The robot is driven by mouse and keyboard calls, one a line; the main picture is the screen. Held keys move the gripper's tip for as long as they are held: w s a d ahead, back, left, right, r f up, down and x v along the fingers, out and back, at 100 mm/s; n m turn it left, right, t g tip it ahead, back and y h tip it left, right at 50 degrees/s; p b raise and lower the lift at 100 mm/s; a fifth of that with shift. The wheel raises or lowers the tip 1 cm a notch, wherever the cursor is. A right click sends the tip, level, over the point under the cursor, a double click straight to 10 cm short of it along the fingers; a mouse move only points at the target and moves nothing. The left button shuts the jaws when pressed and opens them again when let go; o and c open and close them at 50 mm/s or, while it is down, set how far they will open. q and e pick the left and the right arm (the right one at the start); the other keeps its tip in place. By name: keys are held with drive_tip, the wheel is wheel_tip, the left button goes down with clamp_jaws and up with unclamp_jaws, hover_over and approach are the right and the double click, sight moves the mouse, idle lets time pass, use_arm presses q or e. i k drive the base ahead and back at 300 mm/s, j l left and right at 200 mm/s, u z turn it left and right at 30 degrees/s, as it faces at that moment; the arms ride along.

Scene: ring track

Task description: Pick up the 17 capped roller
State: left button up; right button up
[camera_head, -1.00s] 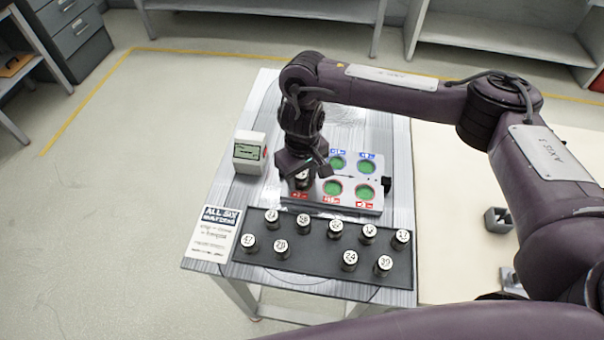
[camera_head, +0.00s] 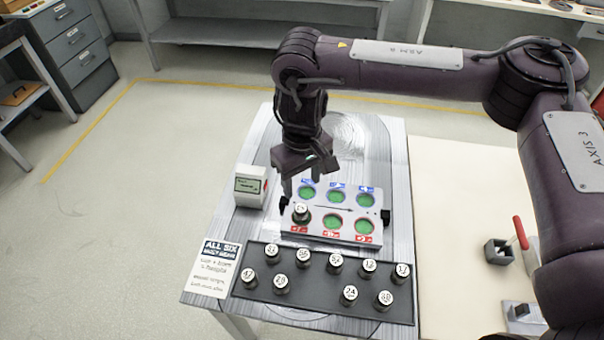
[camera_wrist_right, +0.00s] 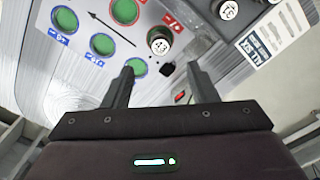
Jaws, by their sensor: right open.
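My right gripper (camera_head: 303,187) is open and hangs above the back-left part of the ring board, with nothing between its fingers. In the right wrist view its two fingers (camera_wrist_right: 161,82) are spread apart. A capped roller (camera_head: 301,212) stands in the front-left well of the board; in the right wrist view its cap (camera_wrist_right: 159,42) looks like 43. Several capped rollers stand on the dark tray (camera_head: 322,289). The one at its right end (camera_head: 402,271) seems to read 17, but the print is small. My left gripper is not in view.
The light board (camera_head: 288,232) has several green wells, ringed blue at the back and red in front. A small display box (camera_head: 249,187) stands left of it, a printed sign (camera_head: 213,268) left of the tray. A cream table (camera_head: 460,210) is at the right.

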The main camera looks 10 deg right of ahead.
sight(399, 274)
drive_tip(key=k, duration=1.5)
